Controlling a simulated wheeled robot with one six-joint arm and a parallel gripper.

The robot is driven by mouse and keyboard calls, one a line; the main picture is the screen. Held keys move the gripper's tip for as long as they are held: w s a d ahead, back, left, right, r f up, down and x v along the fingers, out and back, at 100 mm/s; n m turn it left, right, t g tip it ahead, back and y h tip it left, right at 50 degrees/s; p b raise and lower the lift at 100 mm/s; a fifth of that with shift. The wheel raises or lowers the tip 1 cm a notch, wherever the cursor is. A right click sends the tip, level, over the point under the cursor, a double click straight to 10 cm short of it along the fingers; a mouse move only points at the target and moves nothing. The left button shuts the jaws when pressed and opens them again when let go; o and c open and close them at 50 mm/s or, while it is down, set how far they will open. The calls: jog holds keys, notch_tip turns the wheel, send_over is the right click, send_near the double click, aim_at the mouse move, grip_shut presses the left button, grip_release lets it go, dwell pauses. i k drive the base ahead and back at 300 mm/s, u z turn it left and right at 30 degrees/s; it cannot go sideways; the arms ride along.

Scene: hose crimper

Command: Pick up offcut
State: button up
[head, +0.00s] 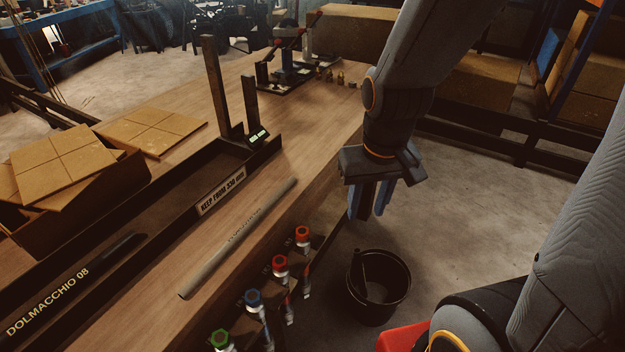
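A grey length of hose (238,237) with small print along it lies on the wooden bench, parallel to its right edge. It is the only loose cut piece I see clearly on the bare bench top; I cannot tell for sure whether it is the offcut. A darker hose piece (115,256) lies in the long black trough at the left. My gripper (370,212) points down beyond the bench's right edge, well apart from both pieces. Its blue-grey fingers look spread, with a dark part between them that I cannot make out.
A black bucket (378,312) stands on the floor below my gripper, with something dark upright at its rim. Bottles with red, blue and green caps (281,264) line the bench's right side. A sign (221,191) reads "KEEP FROM 330 mm". Cardboard boxes (70,190) stand left.

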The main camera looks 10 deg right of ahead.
aim_at(193, 283)
jog(key=z, duration=1.35)
jog(key=k, duration=0.9)
jog(key=u, duration=1.25)
